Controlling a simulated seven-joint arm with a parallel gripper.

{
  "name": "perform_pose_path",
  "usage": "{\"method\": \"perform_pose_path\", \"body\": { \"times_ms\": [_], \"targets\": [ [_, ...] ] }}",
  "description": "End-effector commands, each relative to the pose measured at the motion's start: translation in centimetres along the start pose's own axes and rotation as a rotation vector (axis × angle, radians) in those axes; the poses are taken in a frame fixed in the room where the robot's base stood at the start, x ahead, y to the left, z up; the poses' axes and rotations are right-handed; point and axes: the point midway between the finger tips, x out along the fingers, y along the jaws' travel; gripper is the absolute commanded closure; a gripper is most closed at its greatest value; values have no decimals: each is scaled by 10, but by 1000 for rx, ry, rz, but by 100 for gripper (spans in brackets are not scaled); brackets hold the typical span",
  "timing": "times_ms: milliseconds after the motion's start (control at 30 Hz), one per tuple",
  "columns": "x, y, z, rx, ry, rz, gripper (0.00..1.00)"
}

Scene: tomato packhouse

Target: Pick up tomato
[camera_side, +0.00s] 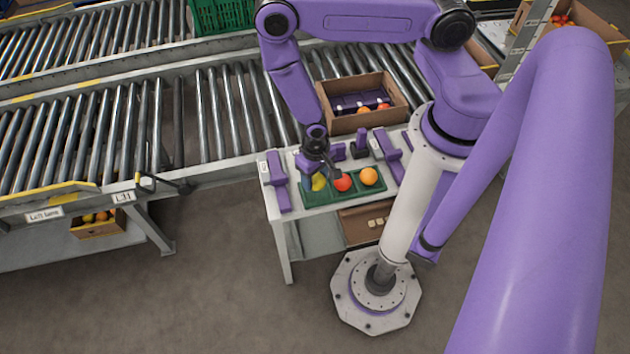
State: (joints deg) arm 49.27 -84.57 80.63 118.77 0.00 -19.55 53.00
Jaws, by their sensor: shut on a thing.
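A green tray (312,202) on a small white table holds a row of round tomatoes. A yellow-green tomato (319,184) is at the left, a red tomato (343,183) in the middle and an orange tomato (368,176) at the right. My gripper (322,174) points down over the left part of the tray. It is shut on the yellow-green tomato, whose top is partly hidden by the fingers. One dark finger is close beside the red tomato. The yellow-green tomato appears still low in the tray.
A cardboard box (366,121) with a purple insert and some tomatoes stands behind the tray. Purple fixtures (278,181) stand around the tray on the table (285,221). Roller conveyors (90,135) run behind and left. A green crate (221,14) is at the back.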

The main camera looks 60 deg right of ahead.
Motion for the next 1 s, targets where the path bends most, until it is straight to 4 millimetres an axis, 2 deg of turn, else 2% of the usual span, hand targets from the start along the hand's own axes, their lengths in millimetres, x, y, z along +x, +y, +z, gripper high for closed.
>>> {"method": "perform_pose_path", "body": {
  "times_ms": [333,567,1000],
  "targets": [
    [-58,20,46,-7,-2,3,61],
    [-77,39,87,-12,-3,7,61],
    [-89,50,111,-1,-1,1,61]
  ]
}}
